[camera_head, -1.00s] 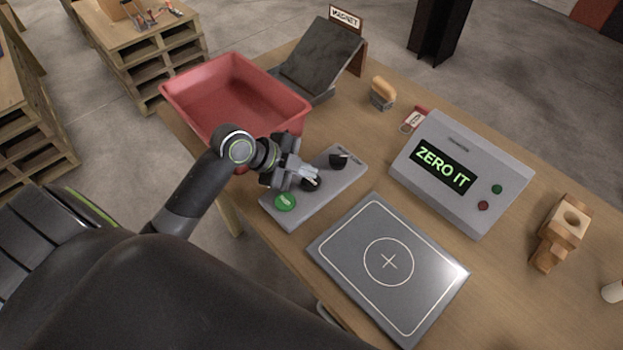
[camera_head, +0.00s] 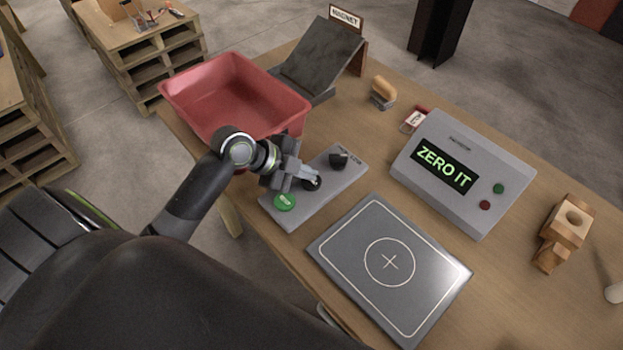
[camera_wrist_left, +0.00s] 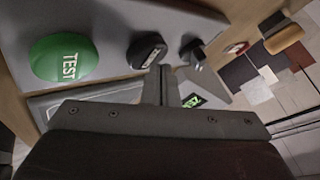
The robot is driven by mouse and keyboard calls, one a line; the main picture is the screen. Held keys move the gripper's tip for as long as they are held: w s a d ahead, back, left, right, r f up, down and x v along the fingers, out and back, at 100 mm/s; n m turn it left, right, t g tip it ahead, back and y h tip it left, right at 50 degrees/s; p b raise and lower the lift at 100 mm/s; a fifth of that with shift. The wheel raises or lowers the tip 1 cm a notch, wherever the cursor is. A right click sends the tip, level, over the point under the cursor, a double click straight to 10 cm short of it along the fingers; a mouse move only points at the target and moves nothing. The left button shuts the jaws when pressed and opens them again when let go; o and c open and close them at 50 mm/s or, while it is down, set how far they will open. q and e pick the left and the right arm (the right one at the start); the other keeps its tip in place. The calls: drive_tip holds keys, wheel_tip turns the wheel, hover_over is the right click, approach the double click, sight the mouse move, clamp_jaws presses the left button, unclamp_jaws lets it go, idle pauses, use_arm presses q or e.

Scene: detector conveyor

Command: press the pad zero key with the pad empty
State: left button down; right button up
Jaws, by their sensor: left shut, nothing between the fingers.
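The grey control panel (camera_head: 325,197) holds a green TEST button (camera_head: 284,202), a black key (camera_head: 316,183) in the middle and another black knob (camera_head: 338,160) at its far end. In the left wrist view the middle key (camera_wrist_left: 146,50) bears a small light label I cannot read. My left gripper (camera_head: 310,178) is shut and empty, its tips at or just above the middle key; contact cannot be told. Its fingers (camera_wrist_left: 160,85) also show in the left wrist view. The flat grey pad (camera_head: 390,305) with its circle and cross is empty. The console display (camera_head: 444,166) reads ZERO IT. My right gripper is out of view.
A red tray (camera_head: 282,118) stands behind the left arm. Behind it is a dark sloped chute (camera_head: 318,60) with a MAGNET sign. A wooden-handled brush (camera_head: 383,92), a small red-and-white tag (camera_head: 414,119) and a wooden block piece (camera_head: 566,228) lie on the table.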

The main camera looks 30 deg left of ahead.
sight(306, 182)
use_arm(q)
drive_tip(key=shift+f+b, duration=0.3)
drive_tip(key=shift+f, duration=0.1)
idle(0.5)
drive_tip(key=shift+r+p, duration=0.7)
drive_tip(key=shift+r, duration=0.2)
wheel_tip(306, 182, up, 5)
drive_tip(key=p, duration=0.4)
idle(0.7)
